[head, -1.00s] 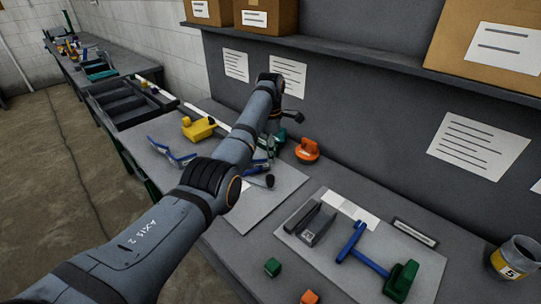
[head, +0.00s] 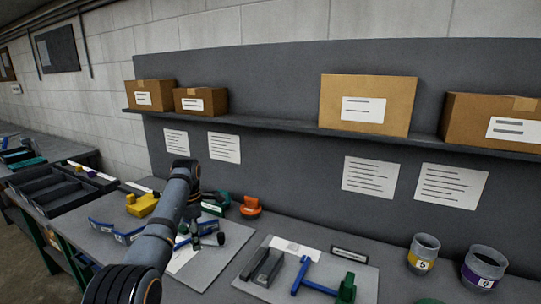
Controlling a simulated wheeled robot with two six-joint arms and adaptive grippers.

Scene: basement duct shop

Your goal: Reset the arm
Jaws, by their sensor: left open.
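My left arm (head: 160,230) reaches in from the bottom left over the workbench. Its gripper (head: 208,240) hangs down past the wrist, partly hidden by the arm, low over a pale mat (head: 205,265). It is open, and I see nothing held in it. A green tool (head: 216,200) and an orange tool (head: 250,206) stand just behind the gripper. A blue-handled tool (head: 104,226) lies to its left, with a yellow tool (head: 142,204) behind that. My right gripper is not in view.
A mat to the right holds a grey stapler-like tool (head: 262,268) and a blue and green tool (head: 304,272). Two cups, numbered 5 (head: 423,253) and 6 (head: 483,267), stand at the right. A shelf (head: 280,126) with cardboard boxes runs above. A divided dark tray (head: 55,188) sits at the left.

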